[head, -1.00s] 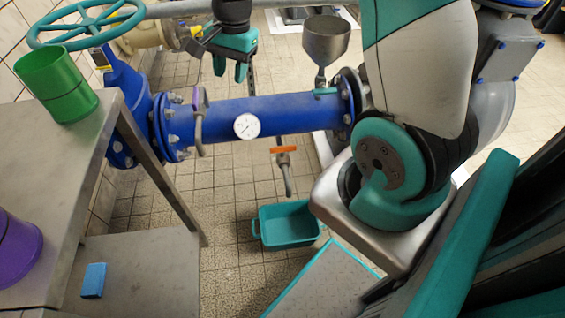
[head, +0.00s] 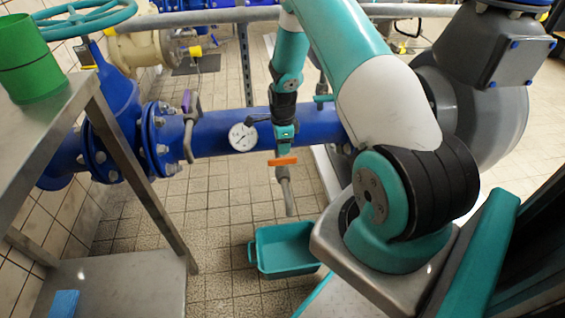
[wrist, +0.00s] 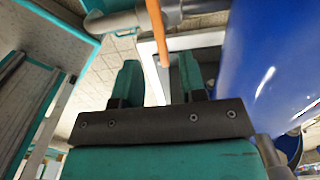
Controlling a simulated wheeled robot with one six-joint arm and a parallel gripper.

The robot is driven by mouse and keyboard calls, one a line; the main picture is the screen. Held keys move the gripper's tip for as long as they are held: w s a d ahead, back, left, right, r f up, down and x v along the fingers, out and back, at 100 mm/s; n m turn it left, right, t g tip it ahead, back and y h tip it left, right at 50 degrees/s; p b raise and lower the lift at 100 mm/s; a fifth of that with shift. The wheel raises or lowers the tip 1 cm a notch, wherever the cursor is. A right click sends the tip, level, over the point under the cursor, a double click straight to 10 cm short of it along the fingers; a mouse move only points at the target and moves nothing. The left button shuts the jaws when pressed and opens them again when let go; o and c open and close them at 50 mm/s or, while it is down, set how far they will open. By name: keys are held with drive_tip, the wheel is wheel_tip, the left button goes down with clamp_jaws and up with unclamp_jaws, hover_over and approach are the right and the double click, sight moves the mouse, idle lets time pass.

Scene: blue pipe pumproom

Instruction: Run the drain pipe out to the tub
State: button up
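The drain pipe (head: 287,196) is a short grey pipe hanging below the blue pipe, with an orange lever (head: 283,161) at its top. The teal tub (head: 262,269) stands on the floor below; in the head view the pipe's lower end shows just above its far rim. My gripper (head: 284,148) is in front of the blue pipe, just above the orange lever. In the wrist view my gripper (wrist: 158,80) has its two teal fingers apart, with the orange lever (wrist: 157,32) ahead, in line with the gap. Whether they touch is unclear.
The blue pipe (head: 210,132) with a round gauge (head: 242,137) and a purple-handled lever (head: 187,103) runs across behind my gripper. A metal table (head: 60,120) with a green container (head: 28,60) stands at left. A blue sponge (head: 64,303) lies on its lower shelf. Tiled floor left of the tub is clear.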

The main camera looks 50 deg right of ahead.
sight(283, 159)
wheel_tip(283, 159, down, 7)
drive_tip(key=shift+r+b, duration=0.1)
drive_tip(key=shift+b, duration=0.55)
clamp_jaws()
